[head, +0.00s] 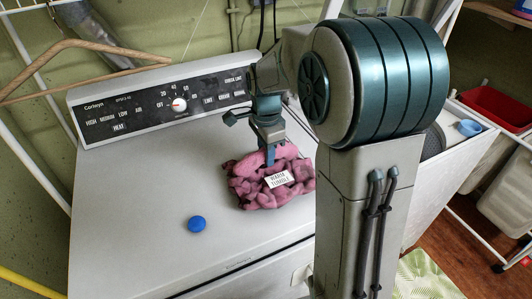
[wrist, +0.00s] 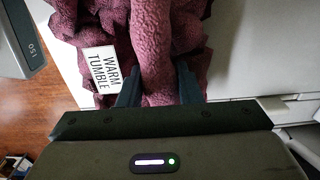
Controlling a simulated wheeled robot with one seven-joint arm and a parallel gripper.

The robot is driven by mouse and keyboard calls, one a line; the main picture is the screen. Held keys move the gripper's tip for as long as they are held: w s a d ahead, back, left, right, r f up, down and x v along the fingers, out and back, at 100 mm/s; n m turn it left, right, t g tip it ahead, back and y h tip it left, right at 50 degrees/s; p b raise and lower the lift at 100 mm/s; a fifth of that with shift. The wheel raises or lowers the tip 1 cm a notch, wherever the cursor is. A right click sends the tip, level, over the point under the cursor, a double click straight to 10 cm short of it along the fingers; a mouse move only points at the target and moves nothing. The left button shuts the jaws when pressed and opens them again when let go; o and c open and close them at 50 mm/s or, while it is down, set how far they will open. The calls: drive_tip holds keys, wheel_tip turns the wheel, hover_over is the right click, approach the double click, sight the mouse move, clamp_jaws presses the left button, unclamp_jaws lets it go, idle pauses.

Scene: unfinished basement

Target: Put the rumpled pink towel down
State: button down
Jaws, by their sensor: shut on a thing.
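The rumpled pink towel (head: 243,190) is at the right part of the dryer's white top (head: 135,215) in the head view, with a white "WARM TUMBLE" tag (head: 278,179) on it. In the wrist view the towel (wrist: 190,30) fills the upper middle, with the tag (wrist: 102,69) at its left. My gripper (head: 270,160) comes down from above onto the towel. In the wrist view its two dark fingers (wrist: 157,88) are shut on a fold of the towel. I cannot tell whether the towel's underside touches the dryer top.
A blue ball (head: 196,224) lies on the dryer top, left of and nearer than the towel. The control panel (head: 165,104) rises along the back edge. A wooden hanger (head: 80,45) hangs at the upper left. The left part of the top is clear.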

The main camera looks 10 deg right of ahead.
drive_tip(key=shift+f, duration=0.55)
drive_tip(key=shift+f, duration=0.1)
drive_tip(key=c, duration=1)
unclamp_jaws()
drive_tip(key=shift+c, duration=0.2)
wheel_tip(320, 180, up, 12)
drive_tip(key=shift+s, duration=0.1)
drive_tip(key=s+f+n+t, duration=0.1)
drive_tip(key=s+f+n, duration=0.2)
drive_tip(key=s+n, duration=0.5)
drive_tip(key=s+f+n+t, duration=0.2)
drive_tip(key=s+n, duration=0.5)
drive_tip(key=s, duration=0.4)
drive_tip(key=shift+d+f+n, duration=0.3)
drive_tip(key=shift+f+n, duration=0.1)
drive_tip(key=shift+f, duration=0.4)
